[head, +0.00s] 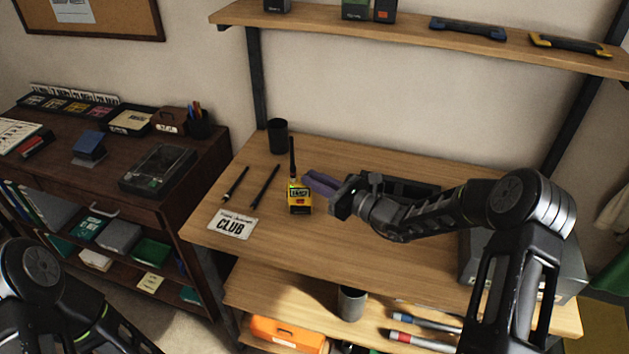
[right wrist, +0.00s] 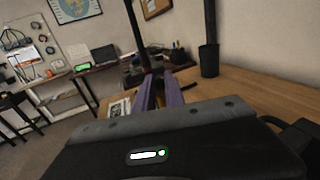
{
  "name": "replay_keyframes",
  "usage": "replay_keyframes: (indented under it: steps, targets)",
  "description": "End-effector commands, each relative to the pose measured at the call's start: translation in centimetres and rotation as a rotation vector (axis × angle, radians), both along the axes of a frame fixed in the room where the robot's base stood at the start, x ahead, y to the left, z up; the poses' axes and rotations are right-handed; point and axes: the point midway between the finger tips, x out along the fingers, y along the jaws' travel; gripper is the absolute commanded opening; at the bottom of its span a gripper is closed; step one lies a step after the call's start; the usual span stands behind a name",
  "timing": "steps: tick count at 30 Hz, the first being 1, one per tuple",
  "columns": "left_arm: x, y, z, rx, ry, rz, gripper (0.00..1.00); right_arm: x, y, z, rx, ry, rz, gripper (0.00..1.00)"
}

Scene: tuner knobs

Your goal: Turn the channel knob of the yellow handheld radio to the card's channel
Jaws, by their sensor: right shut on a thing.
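The yellow handheld radio (head: 299,207) stands upright on the wooden workbench, its black antenna (head: 292,158) pointing up. A white card (head: 232,226) printed "CLUB" lies to its left; smaller print above that word is too small to read. My right gripper (head: 306,179) reaches in from the right, its purple fingers closed at the radio's top, on the channel knob beside the antenna. The fingers hide the knob and its marks. In the right wrist view the fingertips (right wrist: 157,78) meet beside the dark antenna (right wrist: 137,30). My left arm shows at lower left; its gripper is out of frame.
Two loose black antennas (head: 264,186) lie left of the radio. A black cup (head: 278,136) stands behind it. A dark tray (head: 412,190) lies behind my right forearm. A shelf (head: 420,38) hangs above. The front of the bench is clear.

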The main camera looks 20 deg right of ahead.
Motion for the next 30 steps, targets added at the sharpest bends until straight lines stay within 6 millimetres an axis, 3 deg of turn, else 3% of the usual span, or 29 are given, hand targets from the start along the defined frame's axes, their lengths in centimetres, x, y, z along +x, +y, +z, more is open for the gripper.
replay_keyframes:
  steps: [30]
  targets:
    - [0.9, -0.4, -8.3, -0.017, -0.027, -0.007, 0.37, 1.3, -1.0, -0.3, -0.001, -0.002, 0.595, 0.0]
